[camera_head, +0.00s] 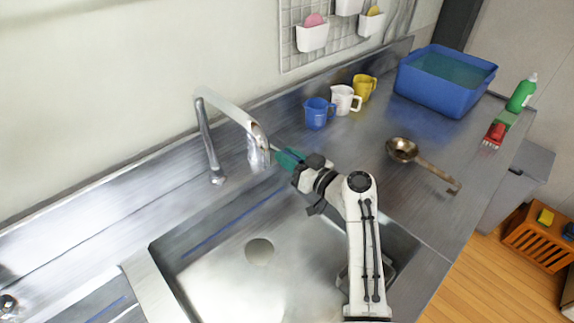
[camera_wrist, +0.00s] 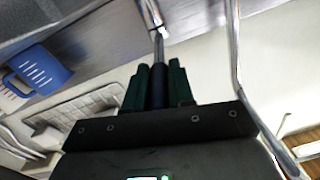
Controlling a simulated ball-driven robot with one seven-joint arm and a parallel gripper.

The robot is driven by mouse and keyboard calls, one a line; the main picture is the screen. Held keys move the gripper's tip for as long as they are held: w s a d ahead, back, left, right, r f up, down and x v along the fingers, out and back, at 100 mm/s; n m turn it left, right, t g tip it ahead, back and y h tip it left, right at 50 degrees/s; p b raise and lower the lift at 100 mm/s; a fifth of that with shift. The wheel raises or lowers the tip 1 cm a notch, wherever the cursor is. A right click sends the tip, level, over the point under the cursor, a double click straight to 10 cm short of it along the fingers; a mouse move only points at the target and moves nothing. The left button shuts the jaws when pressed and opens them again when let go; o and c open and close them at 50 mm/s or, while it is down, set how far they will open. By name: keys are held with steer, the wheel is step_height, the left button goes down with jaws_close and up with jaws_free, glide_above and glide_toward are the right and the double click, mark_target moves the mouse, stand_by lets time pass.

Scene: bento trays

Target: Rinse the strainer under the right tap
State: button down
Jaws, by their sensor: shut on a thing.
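My gripper (camera_head: 289,158) is at the tap's mouth, above the back of the sink. In the wrist view its green fingers (camera_wrist: 160,88) are shut on a dark handle, taken as the strainer's (camera_wrist: 158,90), with a thin metal shaft (camera_wrist: 157,45) running away from them. The strainer's head is not clear; in the head view it blends with the shiny end of the spout. The chrome tap (camera_head: 233,112) arches over the sink, its spout end right beside my fingertips. I cannot tell whether water is running.
The steel sink (camera_head: 215,270) lies below my arm. Blue (camera_head: 318,114), white (camera_head: 344,100) and yellow (camera_head: 363,88) mugs stand behind right. A ladle (camera_head: 403,150) lies on the right counter. A blue basin of water (camera_head: 440,98) and green bottle (camera_head: 522,92) stand farther right.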

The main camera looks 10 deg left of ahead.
steer(key=g+b, duration=0.1)
steer(key=b, duration=0.2)
steer(key=w+n+g+y+b, duration=0.1)
steer(key=b, duration=0.2)
steer(key=shift+w+d, duration=0.3)
steer(key=shift+d, duration=0.1)
steer(key=shift+n, duration=0.3)
steer(key=c, duration=1)
jaws_free()
steer(key=shift+o, duration=0.2)
steer(key=p+v, duration=0.1)
steer(key=v, duration=1)
steer(key=shift+w, duration=0.15)
